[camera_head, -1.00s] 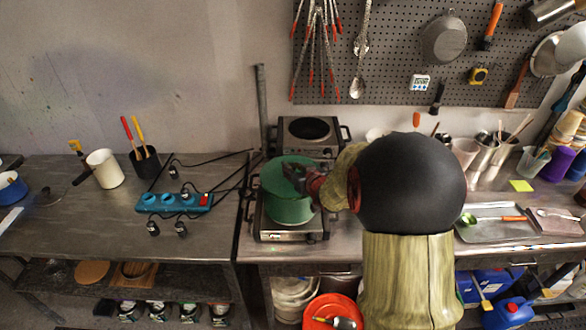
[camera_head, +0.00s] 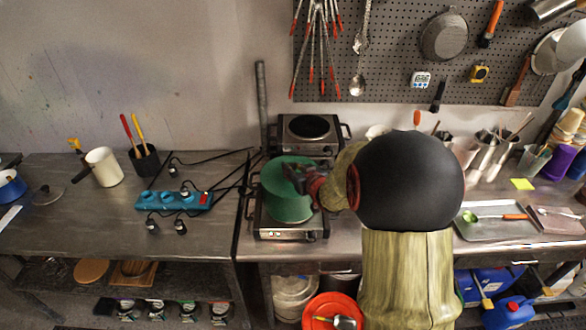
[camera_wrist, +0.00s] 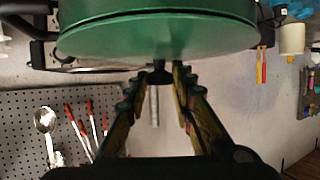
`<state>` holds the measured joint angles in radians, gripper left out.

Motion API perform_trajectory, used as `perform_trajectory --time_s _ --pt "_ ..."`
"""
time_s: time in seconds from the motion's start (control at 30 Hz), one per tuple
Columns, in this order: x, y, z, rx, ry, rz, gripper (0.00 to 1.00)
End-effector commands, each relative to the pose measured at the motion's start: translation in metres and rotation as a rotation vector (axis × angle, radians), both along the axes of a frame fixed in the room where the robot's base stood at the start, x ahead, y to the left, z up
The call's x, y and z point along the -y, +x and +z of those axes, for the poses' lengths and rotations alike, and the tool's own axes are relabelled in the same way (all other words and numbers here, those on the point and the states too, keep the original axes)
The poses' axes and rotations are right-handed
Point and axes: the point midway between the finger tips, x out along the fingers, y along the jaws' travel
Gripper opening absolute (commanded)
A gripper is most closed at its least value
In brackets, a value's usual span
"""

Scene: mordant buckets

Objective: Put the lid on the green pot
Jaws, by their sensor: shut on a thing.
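The green pot (camera_head: 287,206) stands on the front hot plate (camera_head: 272,233), partly hidden by my arm. A green lid (camera_head: 277,167) lies level at the pot's top. In the wrist view, which is upside down, the lid (camera_wrist: 160,45) shows as a wide green disc with a black knob (camera_wrist: 160,74), against the pot wall (camera_wrist: 155,16). My gripper (camera_head: 294,176) is at the lid's top, and its fingers (camera_wrist: 155,84) are shut on the knob. I cannot tell whether the lid rests fully on the rim or sits slightly above it.
A second hot plate (camera_head: 309,128) stands behind the pot. A metal tray (camera_head: 493,232) is at the right. An orange bucket (camera_head: 333,309) is below the front edge.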

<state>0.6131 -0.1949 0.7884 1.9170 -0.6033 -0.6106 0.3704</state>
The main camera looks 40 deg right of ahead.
Motion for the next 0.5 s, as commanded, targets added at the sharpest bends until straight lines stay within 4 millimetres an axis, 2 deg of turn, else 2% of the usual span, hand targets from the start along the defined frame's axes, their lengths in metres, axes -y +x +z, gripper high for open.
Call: perform_trajectory --time_s 0.33,0.37,0.5 --pt "0.0002 0.0004 -0.0008 0.002 -0.001 0.0 0.0" --pt "0.0002 0.0004 -0.0008 0.002 -0.001 0.0 0.25" --pt "0.0002 0.0003 -0.001 0.002 -0.001 0.0 0.33"
